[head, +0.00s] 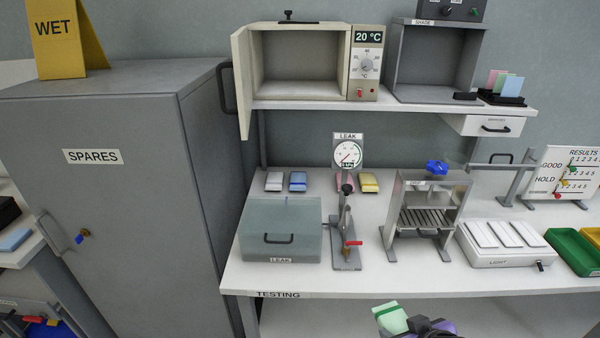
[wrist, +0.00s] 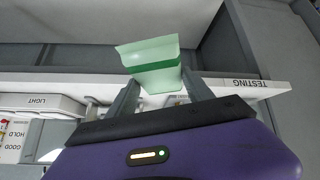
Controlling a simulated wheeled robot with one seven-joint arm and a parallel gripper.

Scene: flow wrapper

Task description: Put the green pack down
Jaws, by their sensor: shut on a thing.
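The green pack (head: 391,318) is pale green with a darker green band. It shows at the bottom of the head view, in front of the testing bench's (head: 400,289) front edge. In the wrist view the green pack (wrist: 152,66) stands between the two fingers of my gripper (wrist: 160,92), which is shut on it. The pack's lower end is partly hidden by the fingers. In the head view my gripper is mostly cut off by the bottom edge.
On the bench stand a grey LEAK box (head: 280,232), a lever press (head: 346,240), a metal clamp frame (head: 428,205), a light box (head: 502,240) and a green tray (head: 572,250). Several small packs lie behind the LEAK box. A grey SPARES cabinet (head: 110,200) stands left. The bench's front strip is clear.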

